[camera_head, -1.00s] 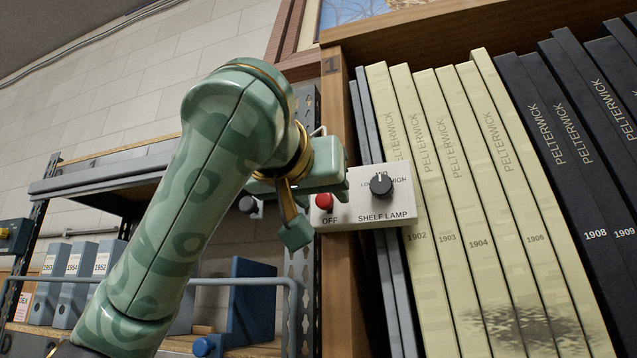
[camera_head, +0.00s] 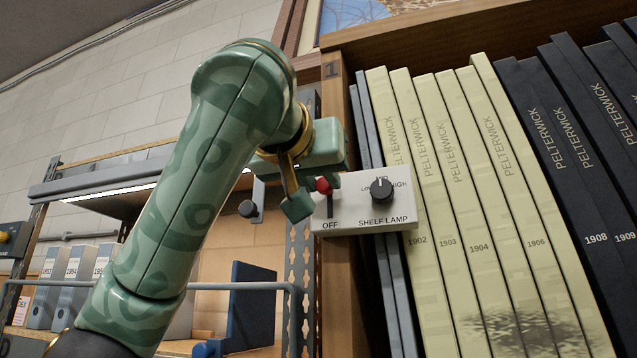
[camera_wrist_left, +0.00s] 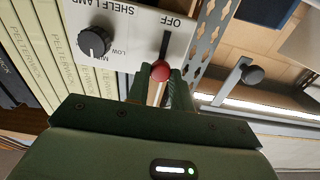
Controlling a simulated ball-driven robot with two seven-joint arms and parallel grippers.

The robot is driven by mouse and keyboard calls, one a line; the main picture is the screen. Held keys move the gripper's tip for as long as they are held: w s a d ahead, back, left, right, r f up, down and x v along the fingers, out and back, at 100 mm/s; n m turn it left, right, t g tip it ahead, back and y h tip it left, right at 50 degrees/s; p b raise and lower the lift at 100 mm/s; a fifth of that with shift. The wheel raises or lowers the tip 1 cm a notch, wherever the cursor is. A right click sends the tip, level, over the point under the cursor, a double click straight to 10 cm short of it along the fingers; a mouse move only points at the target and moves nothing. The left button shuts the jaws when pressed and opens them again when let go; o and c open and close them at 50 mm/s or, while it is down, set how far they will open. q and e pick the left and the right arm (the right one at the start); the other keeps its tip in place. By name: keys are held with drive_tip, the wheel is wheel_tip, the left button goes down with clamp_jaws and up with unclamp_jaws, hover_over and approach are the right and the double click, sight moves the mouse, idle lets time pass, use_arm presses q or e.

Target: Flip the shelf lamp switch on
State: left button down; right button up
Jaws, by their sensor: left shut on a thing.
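The white shelf lamp box (camera_head: 345,225), marked OFF and SHELF LAMP, sits on the shelf's wooden upright. Its switch has a red knob (camera_head: 323,186), now at the upper end of a dark slot, away from the OFF mark. The knob also shows in the left wrist view (camera_wrist_left: 160,70). My left gripper (camera_head: 316,192) is shut on the red knob, with a finger on each side in the left wrist view (camera_wrist_left: 161,86). A lamp strip (camera_head: 118,192) under the left shelf is lit. My right gripper is not in view.
A black dial (camera_head: 381,190) sits on the same box, right of the switch. Cream volumes (camera_head: 480,200) and black volumes (camera_head: 570,180) stand close on the right. A perforated metal post (camera_head: 300,265) and a dark knob on a bracket (camera_head: 248,208) are left of the box.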

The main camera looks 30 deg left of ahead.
use_arm(q)
drive_tip(key=c, duration=1.2)
unclamp_jaws()
drive_tip(key=shift+s+r, duration=0.1)
drive_tip(key=shift+r, duration=0.05)
drive_tip(key=shift+c, duration=0.2)
drive_tip(key=shift+s+d+b, duration=0.1)
drive_tip(key=shift+s+b, duration=0.25)
drive_tip(key=shift+b, duration=0.1)
drive_tip(key=b+v, duration=0.9)
drive_tip(key=v, duration=0.6)
drive_tip(key=shift+s+d, duration=0.2)
drive_tip(key=shift+s, duration=0.1)
